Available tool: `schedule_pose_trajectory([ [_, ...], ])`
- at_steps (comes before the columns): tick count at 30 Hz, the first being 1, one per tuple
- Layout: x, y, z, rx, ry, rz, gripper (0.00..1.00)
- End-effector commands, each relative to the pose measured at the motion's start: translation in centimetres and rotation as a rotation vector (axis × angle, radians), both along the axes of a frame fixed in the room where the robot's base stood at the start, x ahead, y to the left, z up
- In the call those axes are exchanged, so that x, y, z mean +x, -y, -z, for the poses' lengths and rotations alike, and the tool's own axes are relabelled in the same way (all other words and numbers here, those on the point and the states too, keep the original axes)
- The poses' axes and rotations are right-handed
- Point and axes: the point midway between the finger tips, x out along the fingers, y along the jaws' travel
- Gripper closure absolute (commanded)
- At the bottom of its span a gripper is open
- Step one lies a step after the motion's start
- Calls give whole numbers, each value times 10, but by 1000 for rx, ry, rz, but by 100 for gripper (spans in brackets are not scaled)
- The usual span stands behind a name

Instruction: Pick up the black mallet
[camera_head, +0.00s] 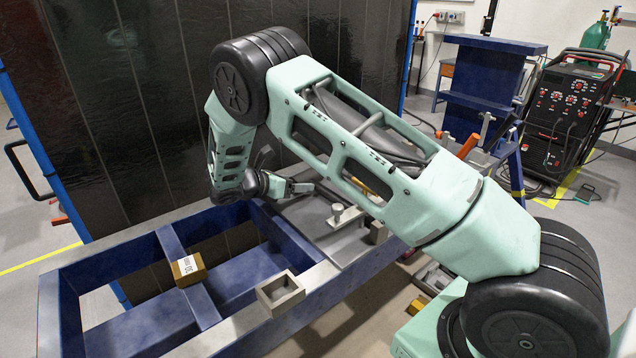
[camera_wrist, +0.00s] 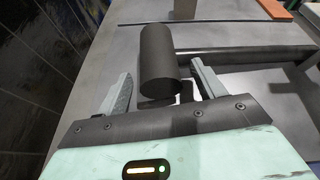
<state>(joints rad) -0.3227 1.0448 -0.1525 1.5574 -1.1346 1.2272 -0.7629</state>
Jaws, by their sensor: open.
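The black mallet shows in the wrist view, with its thick cylindrical head (camera_wrist: 160,58) near the picture's middle. Its dark handle (camera_wrist: 250,53) runs to the right from the head, over a grey metal surface. My gripper (camera_wrist: 161,72) is open, with one finger to the left of the head and one to the right, by the handle side. The near end of the head lies between the fingers, with a visible gap on the left. In the head view my gripper (camera_head: 300,187) is low over the grey plate. I cannot make out the mallet clearly there.
A grey plate (camera_head: 345,250) carries an upright metal post (camera_head: 338,211). A cardboard box (camera_head: 187,269) and a hollow grey block (camera_head: 280,292) sit on the blue frame (camera_head: 140,330). A dark curtain (camera_head: 110,100) stands close behind. An orange block (camera_wrist: 275,8) lies beyond the mallet.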

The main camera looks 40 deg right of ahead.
Motion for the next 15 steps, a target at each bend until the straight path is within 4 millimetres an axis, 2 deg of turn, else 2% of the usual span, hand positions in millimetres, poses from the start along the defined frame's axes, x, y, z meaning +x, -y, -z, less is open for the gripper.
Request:
schedule_pose_trajectory([
  [5,0,0,1,1,1,0,31],
  [12,0,0,1,1,1,0,93],
  [15,0,0,0,-1,1,-1,93],
])
